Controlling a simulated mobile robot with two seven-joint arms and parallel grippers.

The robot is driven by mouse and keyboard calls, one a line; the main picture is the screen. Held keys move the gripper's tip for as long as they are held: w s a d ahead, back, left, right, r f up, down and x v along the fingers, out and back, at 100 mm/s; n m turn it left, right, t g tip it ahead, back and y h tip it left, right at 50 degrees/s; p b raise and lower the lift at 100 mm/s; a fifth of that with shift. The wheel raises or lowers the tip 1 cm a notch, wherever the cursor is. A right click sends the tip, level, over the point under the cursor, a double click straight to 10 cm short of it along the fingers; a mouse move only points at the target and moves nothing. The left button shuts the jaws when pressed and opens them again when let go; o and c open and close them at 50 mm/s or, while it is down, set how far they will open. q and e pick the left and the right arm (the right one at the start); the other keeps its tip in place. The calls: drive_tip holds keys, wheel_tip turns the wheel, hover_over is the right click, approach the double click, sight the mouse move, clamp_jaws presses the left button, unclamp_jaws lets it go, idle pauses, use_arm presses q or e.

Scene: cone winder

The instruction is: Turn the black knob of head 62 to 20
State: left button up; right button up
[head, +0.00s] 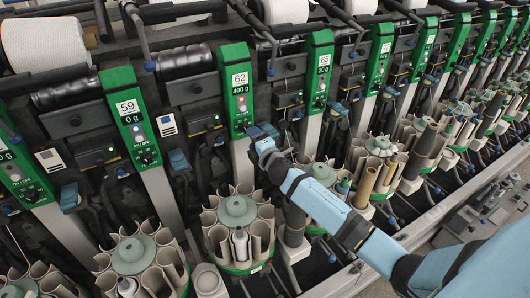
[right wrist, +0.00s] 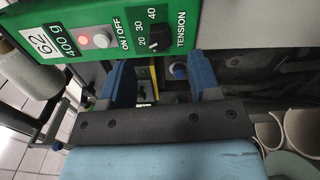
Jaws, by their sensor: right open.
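The green panel of head 62 (head: 236,88) stands left of the middle in the head view, marked 62 and 400 g. Its black knob (right wrist: 160,39) shows in the right wrist view beside the numbers 20, 30 and 40 and the word TENSION. The knob's setting is too small to read surely. My right gripper (head: 260,134) is just right of the panel's lower end in the head view. In the right wrist view its two blue fingers (right wrist: 162,75) are apart and empty, below the knob in the picture. My left gripper is out of view.
The panel of head 59 (head: 131,117) stands to the left and that of head 65 (head: 319,68) to the right. White yarn cones (head: 45,43) sit above. Round magazines with tubes (head: 238,222) line the front below. A grey rail (head: 440,200) runs along the front edge.

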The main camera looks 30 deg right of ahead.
drive_tip(key=s, duration=0.8)
drive_tip(key=shift+s+a+b, duration=0.25)
drive_tip(key=shift+s+b, duration=0.05)
drive_tip(key=shift+b, duration=0.05)
drive_tip(key=s+a+f+m+g, duration=0.25)
drive_tip(key=s+m+g, duration=0.3)
drive_tip(key=s, duration=0.65)
drive_tip(key=s+a+f+m+g+y, duration=0.15)
drive_tip(key=s+a+m+g, duration=0.35)
drive_tip(key=s, duration=0.6)
drive_tip(key=s+a+f+m+g, duration=0.2)
drive_tip(key=s+f+m+g, duration=0.3)
drive_tip(key=s, duration=0.7)
drive_tip(key=w+a+f+t+y+p, duration=0.2)
drive_tip(key=w+a+f+t+p, duration=0.3)
drive_tip(key=t, duration=0.3)
drive_tip(key=shift+w+a+f+y+p, duration=0.35)
drive_tip(key=shift+w+a+p, duration=0.1)
drive_tip(key=shift+a, duration=0.4)
drive_tip(key=shift+t, duration=0.25)
